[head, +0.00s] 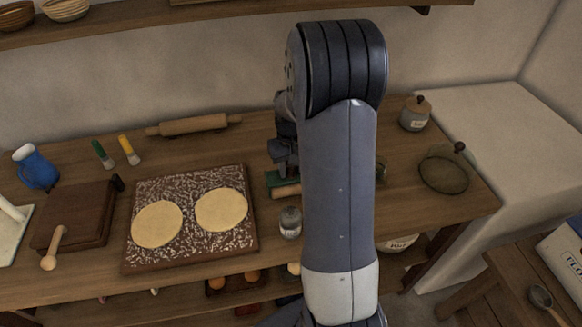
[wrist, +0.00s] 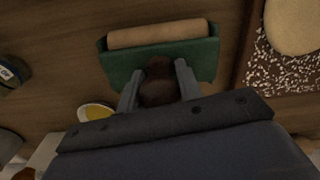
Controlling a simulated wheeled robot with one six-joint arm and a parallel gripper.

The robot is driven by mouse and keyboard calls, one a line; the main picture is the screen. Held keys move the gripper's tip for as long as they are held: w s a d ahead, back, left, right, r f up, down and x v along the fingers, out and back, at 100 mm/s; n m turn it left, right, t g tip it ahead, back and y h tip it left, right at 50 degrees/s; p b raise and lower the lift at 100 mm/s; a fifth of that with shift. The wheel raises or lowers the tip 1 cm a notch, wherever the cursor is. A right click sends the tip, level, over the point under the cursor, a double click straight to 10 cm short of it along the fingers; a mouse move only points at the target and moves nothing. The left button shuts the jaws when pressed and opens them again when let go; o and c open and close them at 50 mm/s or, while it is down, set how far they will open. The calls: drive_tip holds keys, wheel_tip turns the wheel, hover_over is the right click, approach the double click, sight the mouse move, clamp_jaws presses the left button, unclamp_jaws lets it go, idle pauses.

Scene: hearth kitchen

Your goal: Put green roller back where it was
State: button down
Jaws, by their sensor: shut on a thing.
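The green roller (head: 278,181) has a green body with a pale wooden cylinder along one side. In the head view it is at the right of the dough board, partly hidden by my arm. In the wrist view the green roller (wrist: 205,62) lies across the upper middle, its wooden cylinder on the far side. My gripper (wrist: 160,78) is shut on its brown rounded knob, one finger on each side. My gripper also shows in the head view (head: 284,168), above the roller. I cannot tell whether the roller touches the table.
A board (head: 190,245) with two dough rounds lies left of the roller. A small shaker (head: 290,222) stands close in front. A rolling pin (head: 194,125) lies at the back. A lidded jar (head: 415,113) and a round dark-rimmed item (head: 444,174) are at the right.

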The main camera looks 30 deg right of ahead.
drive_tip(key=shift+s+f, duration=0.2)
drive_tip(key=shift+f, duration=0.35)
drive_tip(key=c, duration=1.2)
unclamp_jaws()
drive_tip(key=shift+s+a+f, duration=0.1)
drive_tip(key=shift+s, duration=0.05)
drive_tip(key=shift+o, duration=1)
drive_tip(key=shift+r, duration=0.4)
drive_tip(key=r, duration=1.2)
drive_tip(key=shift+w+r, duration=0.25)
drive_tip(key=shift+r, duration=0.15)
